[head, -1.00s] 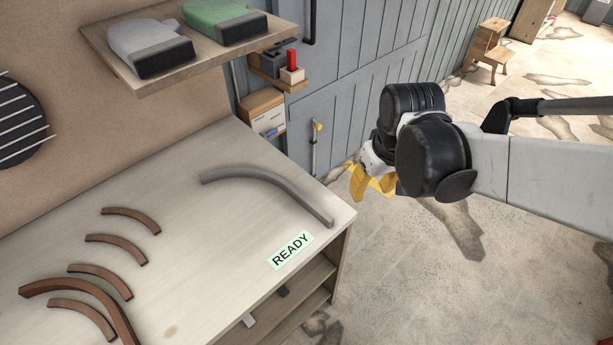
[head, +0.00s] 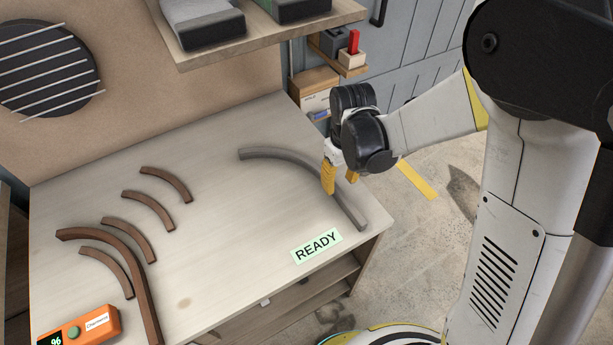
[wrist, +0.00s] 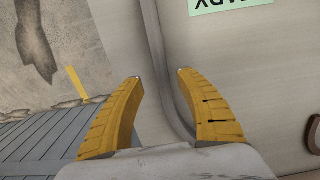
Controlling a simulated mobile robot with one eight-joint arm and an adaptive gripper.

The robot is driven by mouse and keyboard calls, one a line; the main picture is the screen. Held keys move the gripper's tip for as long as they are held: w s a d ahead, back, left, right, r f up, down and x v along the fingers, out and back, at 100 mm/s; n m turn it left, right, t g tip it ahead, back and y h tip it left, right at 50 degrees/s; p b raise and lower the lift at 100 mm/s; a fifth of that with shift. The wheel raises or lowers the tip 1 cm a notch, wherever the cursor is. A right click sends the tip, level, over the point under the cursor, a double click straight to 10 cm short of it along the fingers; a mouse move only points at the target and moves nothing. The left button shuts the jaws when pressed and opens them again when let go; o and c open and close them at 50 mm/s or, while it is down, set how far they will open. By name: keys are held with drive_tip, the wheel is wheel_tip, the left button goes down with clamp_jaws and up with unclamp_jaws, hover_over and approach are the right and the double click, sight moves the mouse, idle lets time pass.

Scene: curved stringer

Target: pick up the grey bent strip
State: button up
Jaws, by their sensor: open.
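The grey bent strip (head: 296,167) lies on the right part of the workbench top (head: 220,230), curving from the back toward the front right edge. In the wrist view the strip (wrist: 165,65) runs between and beyond the two yellow fingers. My gripper (head: 339,184) points down over the strip's right half, with its fingers apart and nothing held. The wrist view also shows my gripper (wrist: 158,75) open. The near finger covers a small part of the strip in the head view. I cannot tell the exact height of the fingertips above the strip.
Several brown curved strips (head: 148,210) lie on the left of the bench. A green READY label (head: 317,246) is in front of the grey strip. A shelf (head: 260,42) overhangs the back. An orange device (head: 90,327) sits at front left. Open floor lies right of the bench.

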sight(338, 190)
wheel_tip(338, 190, down, 4)
drive_tip(key=shift+s+a+f+b, duration=0.1)
drive_tip(key=shift+a+f+b, duration=0.05)
drive_tip(key=shift+b, duration=0.8)
clamp_jaws()
